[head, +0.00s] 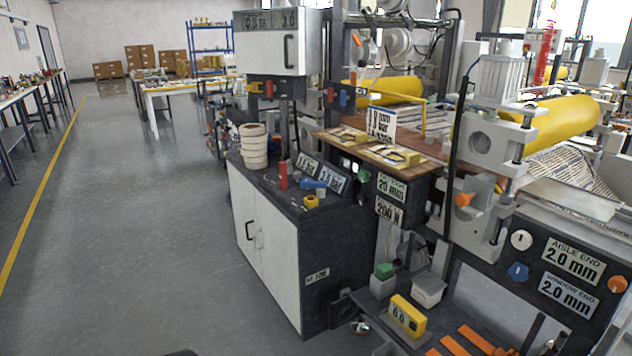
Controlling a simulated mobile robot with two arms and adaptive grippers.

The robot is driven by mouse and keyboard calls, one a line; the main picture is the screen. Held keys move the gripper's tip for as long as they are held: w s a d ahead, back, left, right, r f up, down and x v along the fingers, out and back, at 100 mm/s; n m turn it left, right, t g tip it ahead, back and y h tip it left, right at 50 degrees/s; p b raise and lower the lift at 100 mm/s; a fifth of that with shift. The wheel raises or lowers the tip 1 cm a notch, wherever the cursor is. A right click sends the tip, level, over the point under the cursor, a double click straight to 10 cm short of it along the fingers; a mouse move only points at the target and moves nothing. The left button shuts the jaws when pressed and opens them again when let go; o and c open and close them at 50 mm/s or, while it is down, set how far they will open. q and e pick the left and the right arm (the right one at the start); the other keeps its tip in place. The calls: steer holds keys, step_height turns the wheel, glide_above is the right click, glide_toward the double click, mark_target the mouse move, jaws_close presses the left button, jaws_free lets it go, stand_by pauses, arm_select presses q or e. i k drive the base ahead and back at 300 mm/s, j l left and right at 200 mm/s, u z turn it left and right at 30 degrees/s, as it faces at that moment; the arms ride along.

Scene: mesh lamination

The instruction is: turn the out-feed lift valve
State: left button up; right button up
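No label that I can read names the out-feed lift valve, so I cannot tell which control it is. On the machine's dark front panel are a blue knob (518,271), an orange knob (617,284) and a white round dial (521,239). Another orange knob (463,199) sits on the grey roller bracket. Small red (330,95) and blue (345,97) handles are on the frame right of the white control box, and an orange handle (357,39) is above them. Neither of my grippers is in view.
A white-doored cabinet (265,240) with a dark top carries stacked rolls (253,146). Yellow rollers (565,118) stand behind the panel. A low shelf holds a yellow block (407,315) and orange strips (470,340). The floor (150,240) at left is clear.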

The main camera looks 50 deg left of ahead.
mark_target(320, 187)
steer(key=u, duration=1.6)
